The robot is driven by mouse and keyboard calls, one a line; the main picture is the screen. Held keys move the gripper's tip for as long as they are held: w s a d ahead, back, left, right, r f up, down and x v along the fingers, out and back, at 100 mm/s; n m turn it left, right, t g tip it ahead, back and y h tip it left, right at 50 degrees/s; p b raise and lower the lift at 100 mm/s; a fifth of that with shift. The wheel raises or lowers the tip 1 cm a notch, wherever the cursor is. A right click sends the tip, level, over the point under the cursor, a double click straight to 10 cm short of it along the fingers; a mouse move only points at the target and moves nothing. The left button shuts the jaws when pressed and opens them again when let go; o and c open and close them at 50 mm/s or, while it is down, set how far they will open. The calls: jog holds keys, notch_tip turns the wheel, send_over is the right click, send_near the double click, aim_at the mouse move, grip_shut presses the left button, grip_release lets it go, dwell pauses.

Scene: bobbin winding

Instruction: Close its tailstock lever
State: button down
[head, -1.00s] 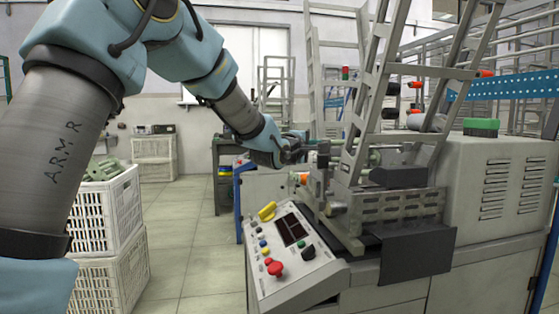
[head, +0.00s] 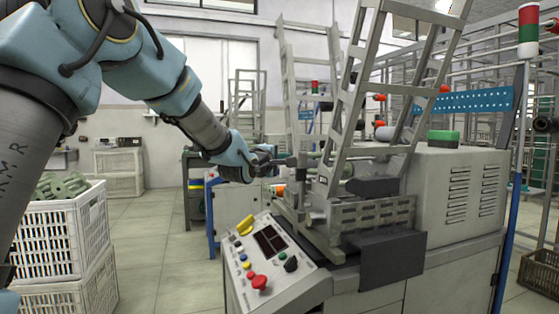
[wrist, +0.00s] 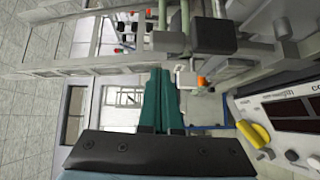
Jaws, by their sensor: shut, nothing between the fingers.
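The winding machine (head: 455,190) stands at the right in the head view. An orange knob (head: 280,189) sticks out at the left end of its metal head; it shows in the wrist view (wrist: 202,81) beside a small white bracket. It may be the tailstock lever's knob, but I cannot tell for sure. My gripper (head: 287,161) is just above and beside this knob in the head view. In the wrist view its teal fingers (wrist: 161,72) lie side by side, shut and empty, a little left of the knob. I cannot tell whether they touch anything.
The control panel (head: 268,258) with a yellow handle and red buttons lies below my gripper. Tall ladder-like frames (head: 362,100) rise close to the right. White crates (head: 62,235) stand at the left. The floor between crates and machine is clear.

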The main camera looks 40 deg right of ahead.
jog(key=v, duration=1)
jog(key=shift+w+a+f, duration=0.15)
jog(key=shift+w+a, duration=0.1)
jog(key=shift+a, duration=0.2)
jog(key=w+a+f+m+y, duration=0.1)
jog(key=w+a+f+y, duration=0.2)
jog(key=a+f, duration=0.35)
jog(key=w+a+f+m+y, duration=0.1)
jog(key=w+a+f+y, duration=0.2)
jog(key=a, duration=0.6)
jog(key=w+a+f+y, duration=0.2)
jog(key=a+f+y, duration=0.2)
jog(key=a+f, duration=0.3)
jog(key=s+a+f+m+g+y, duration=0.1)
jog(key=s+a+f+g+y, duration=0.15)
jog(key=s+a, duration=0.45)
jog(key=s+a+f+m+g+y, duration=0.1)
jog(key=s+a+f+m+g, duration=0.2)
jog(key=a, duration=0.7)
jog(key=s+a+f+g+y, duration=0.15)
jog(key=s+a+f, duration=0.3)
jog(key=a, duration=0.45)
notch_tip(320, 180, up, 25)
jog(key=p, duration=2.4)
jog(key=shift+s+r+t+p, duration=0.2)
jog(key=shift+t+p, duration=0.1)
jog(key=shift+p, duration=0.05)
